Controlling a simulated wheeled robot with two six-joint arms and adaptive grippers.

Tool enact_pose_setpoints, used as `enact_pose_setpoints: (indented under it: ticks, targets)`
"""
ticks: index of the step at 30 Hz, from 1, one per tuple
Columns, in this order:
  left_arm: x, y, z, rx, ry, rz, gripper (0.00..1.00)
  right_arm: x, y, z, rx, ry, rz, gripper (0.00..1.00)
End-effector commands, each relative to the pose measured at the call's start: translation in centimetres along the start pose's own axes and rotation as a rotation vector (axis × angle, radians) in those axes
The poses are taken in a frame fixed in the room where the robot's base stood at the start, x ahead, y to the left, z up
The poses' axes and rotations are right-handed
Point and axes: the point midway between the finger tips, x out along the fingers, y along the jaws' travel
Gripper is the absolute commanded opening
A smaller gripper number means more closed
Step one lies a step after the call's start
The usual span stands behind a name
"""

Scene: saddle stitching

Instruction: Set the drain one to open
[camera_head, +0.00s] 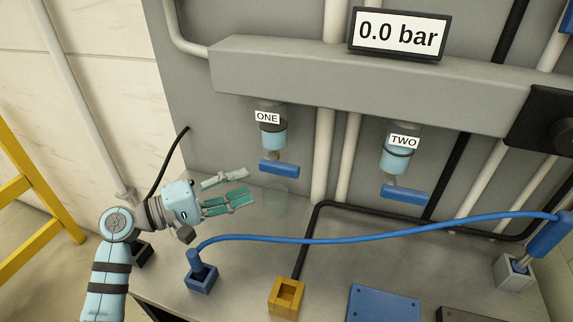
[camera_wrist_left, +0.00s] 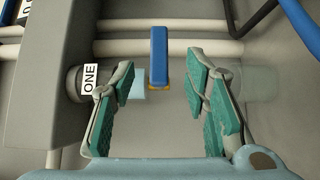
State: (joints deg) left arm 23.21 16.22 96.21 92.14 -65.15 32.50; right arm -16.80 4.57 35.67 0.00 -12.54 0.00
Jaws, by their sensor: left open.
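Drain one has a blue lever handle (camera_head: 279,168) under the light-blue bowl (camera_head: 272,137) that bears the "ONE" label (camera_head: 267,117). The handle lies roughly crosswise to the bowl. My left gripper (camera_head: 243,184) is open and empty, just left of the handle and a little lower in the head view. In the left wrist view the handle (camera_wrist_left: 159,57) shows between and beyond the fingertips (camera_wrist_left: 160,83), apart from both fingers. The "ONE" label (camera_wrist_left: 90,78) is beside the left finger there. My right gripper is not in view.
A like drain handle (camera_head: 405,194) hangs under the "TWO" label (camera_head: 404,142). A display (camera_head: 400,34) reads 0.0 bar. A blue hose (camera_head: 370,236) crosses in front, from a blue block (camera_head: 200,279) to the right. A yellow block (camera_head: 286,297) stands on the bench.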

Motion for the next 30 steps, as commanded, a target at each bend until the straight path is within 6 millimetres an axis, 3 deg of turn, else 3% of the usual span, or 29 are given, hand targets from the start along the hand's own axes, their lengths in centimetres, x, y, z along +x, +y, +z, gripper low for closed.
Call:
enact_pose_setpoints:
  ticks: [6,12,17,24,30]
  targets:
    - [6.2,0.3,0.1,-0.002,-0.003,0.004,0.42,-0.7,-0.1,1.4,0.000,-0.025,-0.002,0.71]
    - [9.9,0.1,-0.1,-0.001,0.002,0.003,0.42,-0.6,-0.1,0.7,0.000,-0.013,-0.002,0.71]
    - [11.1,0.0,-0.1,0.000,0.003,0.000,0.42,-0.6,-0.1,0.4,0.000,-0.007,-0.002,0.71]
    - [11.2,0.0,-0.1,0.001,0.004,0.000,0.42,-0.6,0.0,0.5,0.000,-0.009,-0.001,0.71]
    - [11.2,0.0,-0.1,0.001,0.005,0.000,0.10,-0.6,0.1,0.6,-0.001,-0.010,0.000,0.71]
